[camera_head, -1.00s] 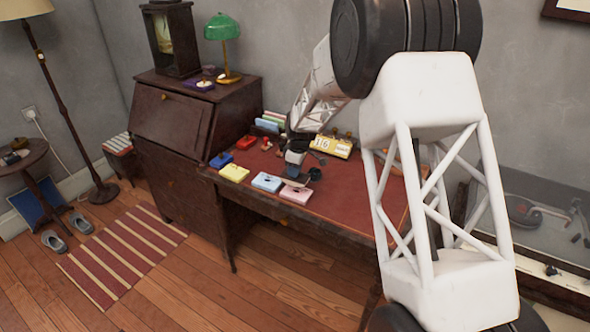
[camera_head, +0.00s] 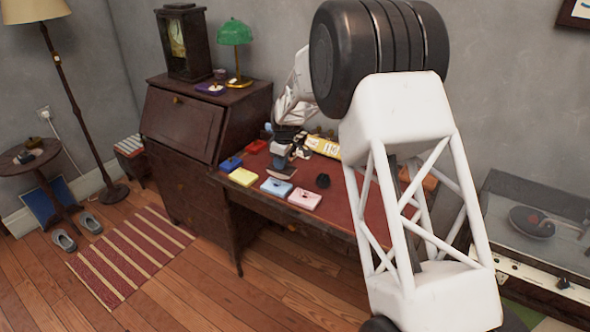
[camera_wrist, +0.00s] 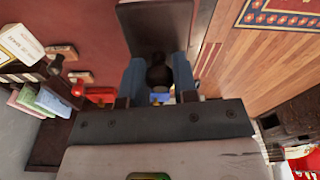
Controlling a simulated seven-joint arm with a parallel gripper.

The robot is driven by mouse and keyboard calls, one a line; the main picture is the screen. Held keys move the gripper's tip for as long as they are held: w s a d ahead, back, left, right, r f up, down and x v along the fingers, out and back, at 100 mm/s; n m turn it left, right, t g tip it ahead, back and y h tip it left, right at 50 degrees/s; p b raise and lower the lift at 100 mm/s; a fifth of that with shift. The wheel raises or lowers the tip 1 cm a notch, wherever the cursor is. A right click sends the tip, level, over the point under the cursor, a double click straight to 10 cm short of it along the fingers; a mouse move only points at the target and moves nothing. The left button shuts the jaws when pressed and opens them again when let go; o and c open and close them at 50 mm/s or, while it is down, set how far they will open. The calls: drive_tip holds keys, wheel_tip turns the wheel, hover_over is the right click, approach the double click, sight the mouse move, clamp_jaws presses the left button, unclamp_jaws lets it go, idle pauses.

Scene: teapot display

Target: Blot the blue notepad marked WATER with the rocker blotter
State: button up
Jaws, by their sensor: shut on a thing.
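My gripper (camera_head: 281,160) is shut on the dark knob (camera_wrist: 158,76) of the rocker blotter (camera_head: 281,171). Its two blue fingers stand either side of the knob in the wrist view, with the blotter's dark body (camera_wrist: 155,25) beyond. In the head view the blotter is just behind the light blue notepad (camera_head: 276,187); I cannot tell its height above the desk. The lettering on the pads is too small to read, so I cannot tell which says WATER.
A yellow pad (camera_head: 243,177) and a pink pad (camera_head: 305,200) lie along the front of the red-topped desk (camera_head: 340,205). A small black object (camera_head: 322,181) stands right of the blotter. A yellow calendar (camera_head: 324,147) and a red item (camera_head: 256,146) are farther back. The tall bureau (camera_head: 190,125) adjoins at left.

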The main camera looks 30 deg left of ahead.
sight(278, 174)
drive_tip(key=shift+s+a+r, duration=0.15)
drive_tip(key=shift+a+r, duration=0.1)
drive_tip(key=shift+a, duration=0.35)
drive_tip(key=shift+s+a+r, duration=0.1)
drive_tip(key=shift+a+r, duration=0.1)
drive_tip(key=shift+a, duration=0.35)
drive_tip(key=shift+f, duration=0.15)
drive_tip(key=shift+f, duration=2.9)
drive_tip(key=shift+f, duration=0.5)
drive_tip(key=shift+d+y, duration=0.2)
drive_tip(key=shift+y, duration=0.1)
drive_tip(key=shift+d+y, duration=0.45)
drive_tip(key=shift+y, duration=0.35)
drive_tip(key=shift+a, duration=0.2)
